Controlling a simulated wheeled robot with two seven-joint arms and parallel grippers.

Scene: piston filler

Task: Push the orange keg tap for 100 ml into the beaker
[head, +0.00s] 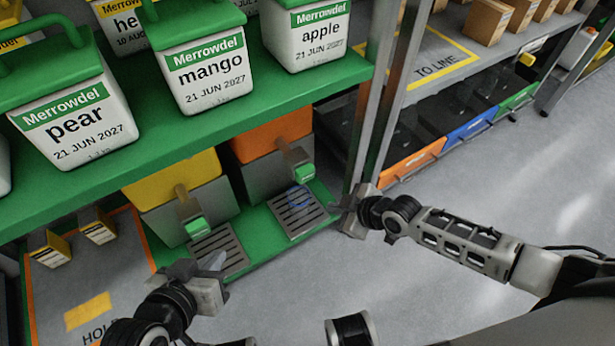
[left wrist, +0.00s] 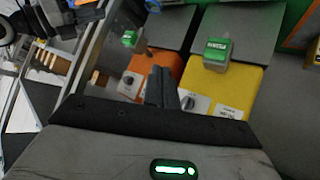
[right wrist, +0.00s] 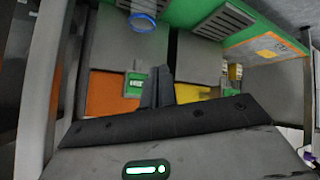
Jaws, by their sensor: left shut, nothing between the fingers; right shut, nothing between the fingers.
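The orange keg (head: 268,132) stands on the green lower shelf, its grey tap ending in a green push piece (head: 304,173). A clear beaker with a blue rim (head: 298,199) stands on the drip tray below it; the right wrist view also shows its blue rim (right wrist: 143,22). My right gripper (head: 344,205) is shut and empty, just right of the beaker and tap, apart from the push piece. My left gripper (head: 215,266) is shut and empty, in front of the yellow keg's drip tray. The beaker's fill level is too small to read.
A yellow keg (head: 182,190) with its own green push piece (head: 199,228) stands left of the orange one. Labelled tubs crowd the green shelf (head: 250,92) above. A metal post (head: 375,110) rises on the right. The grey floor (head: 450,190) is open there.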

